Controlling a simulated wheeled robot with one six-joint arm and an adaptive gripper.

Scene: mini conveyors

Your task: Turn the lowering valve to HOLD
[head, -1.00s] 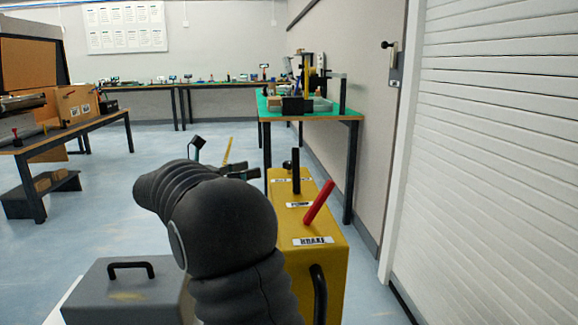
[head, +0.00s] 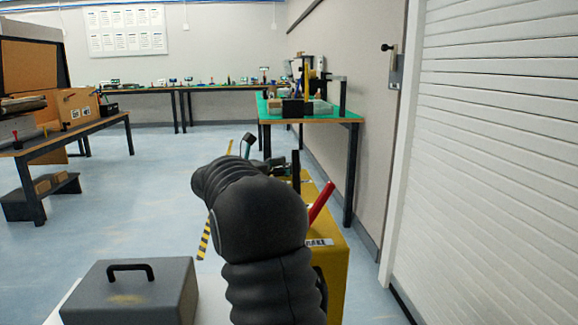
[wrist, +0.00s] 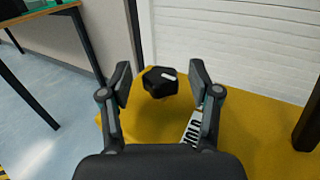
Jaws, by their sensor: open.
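In the wrist view, a black knob (wrist: 160,82) with a white pointer mark stands on the yellow housing (wrist: 245,120). My gripper (wrist: 158,80) is open, its two fingers on either side of the knob with a gap to each. Whether the fingers are at the knob's height is hard to tell. A white label (wrist: 193,128) with dark letters lies partly behind the right finger, so I cannot read it whole. In the head view my arm hides the knob and much of the yellow housing (head: 332,262).
A red lever (head: 321,201) and a black upright lever (head: 296,170) rise from the housing. A grey box with a handle (head: 130,290) stands at the lower left. A white shutter (head: 490,150) bounds the right side. Open floor lies to the left.

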